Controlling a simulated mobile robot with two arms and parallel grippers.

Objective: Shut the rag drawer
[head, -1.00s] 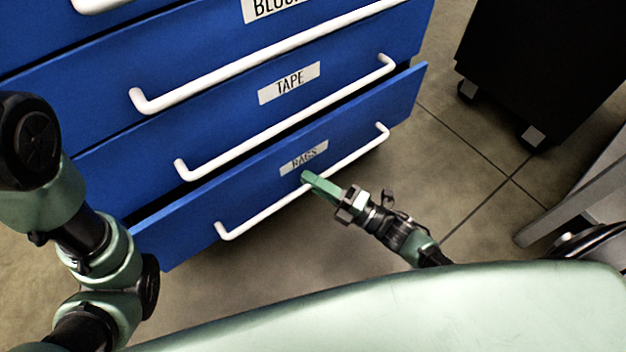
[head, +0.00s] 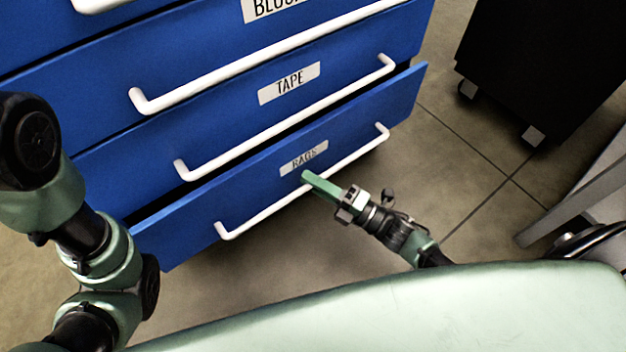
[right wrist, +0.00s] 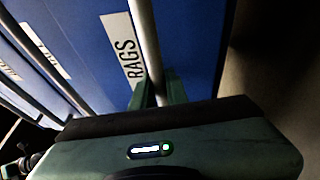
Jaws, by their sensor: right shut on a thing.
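The rag drawer (head: 345,138) is the lowest blue drawer in the head view, labelled RAGS, and it stands out a little from the drawer above. Its white bar handle (head: 262,215) runs along its front. My right gripper (head: 308,179) is at the middle of this handle, its green fingers shut on it. In the right wrist view the handle (right wrist: 146,40) passes between the fingers (right wrist: 157,92), beside the RAGS label (right wrist: 122,48). My left arm shows at the left of the head view, but its gripper is out of view.
The TAPE drawer (head: 225,130) and the drawers above it look shut. A black wheeled cabinet (head: 545,60) stands at the upper right. A grey piece of furniture (head: 585,190) is at the right edge. Bare floor (head: 470,185) lies between them and the drawers.

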